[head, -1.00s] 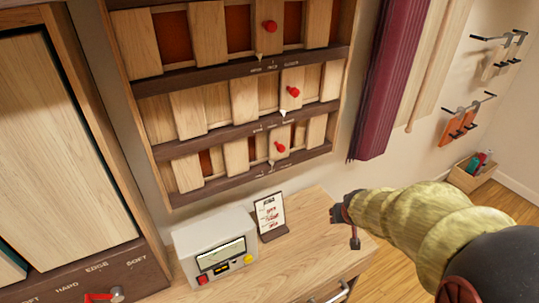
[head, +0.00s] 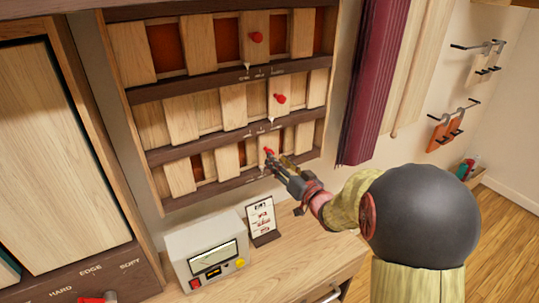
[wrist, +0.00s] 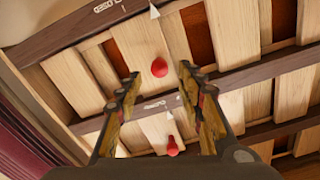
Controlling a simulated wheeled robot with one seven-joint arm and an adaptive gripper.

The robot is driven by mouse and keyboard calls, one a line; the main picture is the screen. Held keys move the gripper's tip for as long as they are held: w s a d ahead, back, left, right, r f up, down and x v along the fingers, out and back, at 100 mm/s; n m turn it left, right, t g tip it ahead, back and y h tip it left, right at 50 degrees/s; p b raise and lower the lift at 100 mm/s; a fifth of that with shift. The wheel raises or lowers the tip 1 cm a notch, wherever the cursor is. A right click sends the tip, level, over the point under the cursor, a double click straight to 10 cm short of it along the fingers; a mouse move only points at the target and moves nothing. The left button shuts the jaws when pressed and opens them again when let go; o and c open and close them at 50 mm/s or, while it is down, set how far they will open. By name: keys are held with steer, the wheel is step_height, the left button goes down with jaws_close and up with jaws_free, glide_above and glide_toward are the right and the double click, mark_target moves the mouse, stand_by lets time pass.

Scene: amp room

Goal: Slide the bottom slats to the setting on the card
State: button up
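A wall panel holds three rows of wooden slats, each with a red knob. The bottom slats (head: 230,159) show dark red gaps between them. Their knob (head: 269,152) is at my gripper (head: 277,161). In the wrist view, turned upside down, this knob (wrist: 159,67) shows between and beyond the fingertips of my open gripper (wrist: 158,76); I see no contact. The white pointer (wrist: 154,11) of the bottom row sits at one end of the visible lettering on its rail. The card (head: 261,219) stands upright on the cabinet below; its writing is too small to read.
The middle knob (head: 280,99) and top knob (head: 256,38) are above my gripper. A grey device (head: 206,249) with a display stands left of the card. A burgundy curtain (head: 370,85) hangs right of the panel. A large wooden cabinet (head: 60,150) is at the left.

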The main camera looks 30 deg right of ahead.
steer(key=w, duration=0.6)
steer(key=shift+a+f+b, duration=0.1)
steer(key=shift+b, duration=0.25)
steer(key=shift+c, duration=1.2)
steer(key=c, duration=0.7)
jaws_close()
